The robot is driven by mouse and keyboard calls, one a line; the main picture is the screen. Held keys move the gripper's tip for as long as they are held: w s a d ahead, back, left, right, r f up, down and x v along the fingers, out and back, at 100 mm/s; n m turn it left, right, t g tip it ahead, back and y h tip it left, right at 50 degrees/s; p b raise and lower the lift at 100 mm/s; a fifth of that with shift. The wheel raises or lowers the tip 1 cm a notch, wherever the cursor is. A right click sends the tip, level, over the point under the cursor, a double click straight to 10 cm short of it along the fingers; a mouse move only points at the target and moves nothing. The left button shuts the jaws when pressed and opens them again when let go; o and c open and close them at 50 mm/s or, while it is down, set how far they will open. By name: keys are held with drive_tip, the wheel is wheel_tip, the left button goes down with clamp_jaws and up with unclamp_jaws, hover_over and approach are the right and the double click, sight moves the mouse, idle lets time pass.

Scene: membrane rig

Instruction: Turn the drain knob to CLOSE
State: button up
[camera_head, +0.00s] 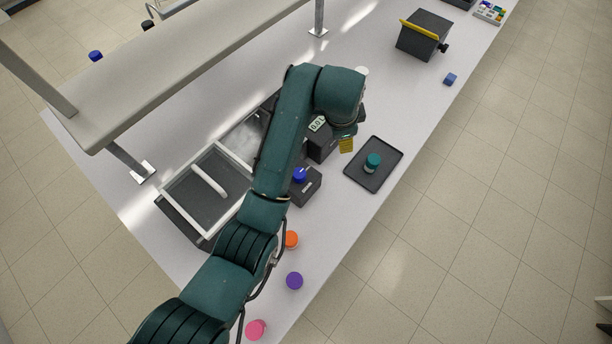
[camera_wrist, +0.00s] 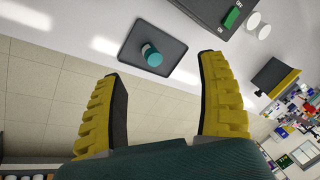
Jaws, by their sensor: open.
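A blue round knob (camera_head: 300,174) sits on a small dark box (camera_head: 309,189) beside my forearm in the head view. It may be the drain knob, but its label is too small to read. My gripper is open and empty in the wrist view (camera_wrist: 160,75), with its yellow fingers wide apart. In the head view one yellow finger (camera_head: 347,146) shows below my wrist, to the upper right of the blue knob and apart from it. The wrist view does not show the blue knob.
A dark tray (camera_head: 386,182) holds a teal-capped jar (camera_head: 372,162). A dark unit with a display (camera_head: 317,124) stands partly behind my arm. A framed clear-topped tank (camera_head: 179,184) lies left. Orange (camera_head: 291,239), purple (camera_head: 294,281) and pink (camera_head: 256,329) caps line the near edge.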

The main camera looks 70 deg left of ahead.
drive_tip(key=s+a+f+g+h, duration=0.35)
drive_tip(key=s+f, duration=0.35)
drive_tip(key=s, duration=0.3)
drive_tip(key=shift+m+y, duration=0.25)
drive_tip(key=shift+m, duration=0.15)
drive_tip(key=f, duration=0.5)
drive_tip(key=f+b, duration=0.1)
drive_tip(key=f, duration=0.9)
drive_tip(key=shift+s+a+f, duration=0.1)
drive_tip(key=shift+a+f, duration=0.15)
drive_tip(key=shift+f, duration=0.15)
drive_tip(key=c, duration=1.2)
